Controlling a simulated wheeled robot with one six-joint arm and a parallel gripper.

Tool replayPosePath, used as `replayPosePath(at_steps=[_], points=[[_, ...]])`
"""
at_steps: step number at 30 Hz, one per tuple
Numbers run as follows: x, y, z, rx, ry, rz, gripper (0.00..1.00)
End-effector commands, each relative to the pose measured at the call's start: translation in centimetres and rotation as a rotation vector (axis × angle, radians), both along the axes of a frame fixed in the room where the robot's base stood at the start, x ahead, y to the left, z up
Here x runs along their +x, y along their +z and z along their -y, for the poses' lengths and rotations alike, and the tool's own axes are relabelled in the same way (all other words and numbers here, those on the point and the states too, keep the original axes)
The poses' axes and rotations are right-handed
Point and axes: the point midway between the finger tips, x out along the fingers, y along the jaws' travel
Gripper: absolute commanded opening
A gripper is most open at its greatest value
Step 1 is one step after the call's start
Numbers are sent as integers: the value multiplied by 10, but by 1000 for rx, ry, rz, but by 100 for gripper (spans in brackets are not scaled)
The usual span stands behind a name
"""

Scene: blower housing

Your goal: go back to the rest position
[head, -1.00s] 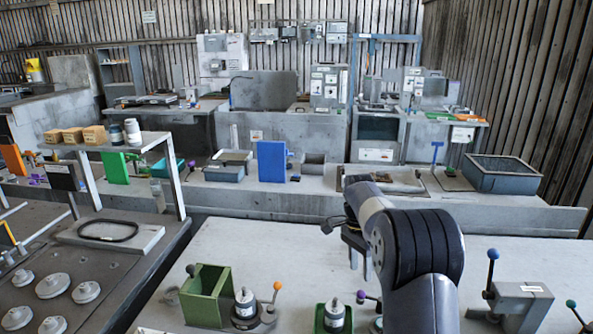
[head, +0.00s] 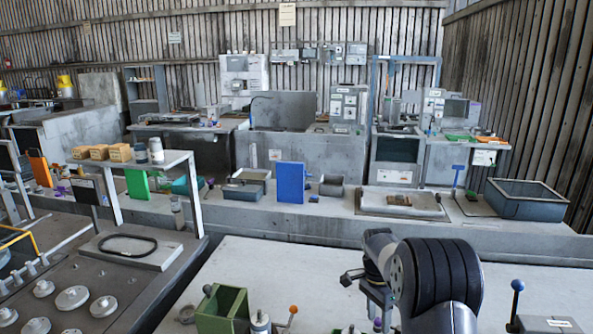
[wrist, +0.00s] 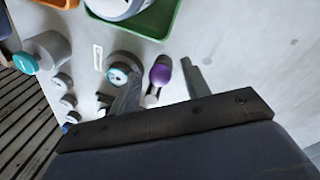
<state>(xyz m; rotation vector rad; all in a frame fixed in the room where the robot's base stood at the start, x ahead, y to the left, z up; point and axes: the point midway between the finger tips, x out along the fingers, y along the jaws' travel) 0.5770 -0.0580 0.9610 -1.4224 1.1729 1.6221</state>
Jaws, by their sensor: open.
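My gripper (head: 376,302) hangs from the bent arm over the pale front table in the head view, right of the green box. Its fingers are hard to make out there, partly behind the arm's wrist. In the wrist view my gripper (wrist: 160,86) shows two grey fingers set apart, with nothing held between them. A purple knob (wrist: 161,71) and a small round grey part (wrist: 124,70) lie beyond the fingers, lower down at the table. I cannot tell the exact height of the fingers above them.
A blue panel (head: 290,183) and a grey bin (head: 524,202) stand on the bench behind.

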Motion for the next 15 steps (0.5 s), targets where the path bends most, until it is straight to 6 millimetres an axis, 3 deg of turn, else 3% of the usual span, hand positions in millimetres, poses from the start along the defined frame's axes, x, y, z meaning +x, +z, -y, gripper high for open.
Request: replayPosePath(at_steps=[5, 15], points=[[5, 19, -1, 0, -12, 6, 45], [18, 85, -5, -1, -13, 7, 45]])
